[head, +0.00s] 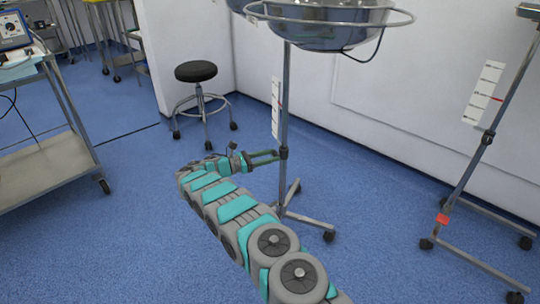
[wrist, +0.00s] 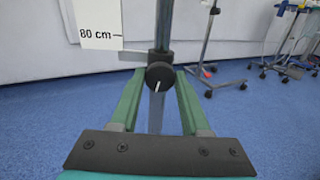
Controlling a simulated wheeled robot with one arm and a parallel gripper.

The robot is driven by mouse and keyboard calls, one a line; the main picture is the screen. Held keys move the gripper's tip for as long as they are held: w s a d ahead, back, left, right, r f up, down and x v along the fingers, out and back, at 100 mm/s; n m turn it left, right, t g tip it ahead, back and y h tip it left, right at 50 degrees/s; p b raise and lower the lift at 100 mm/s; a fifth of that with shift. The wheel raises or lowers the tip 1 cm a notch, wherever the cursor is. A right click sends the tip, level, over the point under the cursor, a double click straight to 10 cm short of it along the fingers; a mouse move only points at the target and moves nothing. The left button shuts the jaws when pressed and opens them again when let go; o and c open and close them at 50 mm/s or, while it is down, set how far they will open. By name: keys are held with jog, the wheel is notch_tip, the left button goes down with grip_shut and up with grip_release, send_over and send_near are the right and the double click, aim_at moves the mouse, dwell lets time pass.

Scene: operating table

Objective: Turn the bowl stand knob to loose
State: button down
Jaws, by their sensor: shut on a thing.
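The bowl stand (head: 284,110) stands in the middle of the head view, with a steel bowl (head: 320,35) in a ring at its top. Its black round knob (wrist: 160,76) with a white pointer line shows in the wrist view, on the pole's collar. The pointer line is aimed down and slightly left. My gripper (wrist: 158,78) has its two green fingers on either side of the knob and is shut on it. In the head view my gripper (head: 278,155) reaches the pole from the left, and the knob is hidden there. A white height card (wrist: 100,24) reads 80 cm beside the pole.
A black stool (head: 196,72) stands behind, left of the stand. A steel cart (head: 45,150) is at the left. Another wheeled stand (head: 470,170) with a red mark is at the right. A wall is close behind; blue floor is free in front.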

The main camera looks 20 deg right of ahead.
jog(key=shift+n, duration=1.3)
jog(key=shift+c, duration=1.9)
grip_release()
jog(key=shift+a, duration=0.15)
jog(key=a, duration=0.7)
jog(key=shift+s+a, duration=0.3)
